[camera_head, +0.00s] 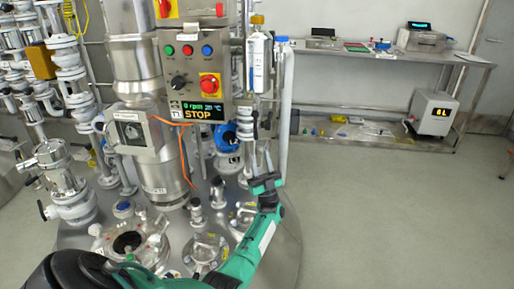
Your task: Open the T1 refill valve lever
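The steel reactor vessel (75,235) marked T1 by its display fills the left and centre. A slim dark upright piece (255,122), which may be the refill valve lever, shows right of the display, below a white bottle-like unit (259,62). I cannot tell for sure which part is the lever. My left gripper (261,150) is at the end of the green arm, just below this dark piece, pointing up and away. Its two thin fingers look apart with nothing clearly between them. Whether they touch the valve parts cannot be told. My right gripper is out of view.
The control box (195,75) has coloured buttons and a display (202,109) reading STOP. An orange cable (182,150) hangs from it. Several ports, including an open round one (127,242), stand on the vessel lid. A steel bench (380,55) is behind; the floor (400,210) at right is clear.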

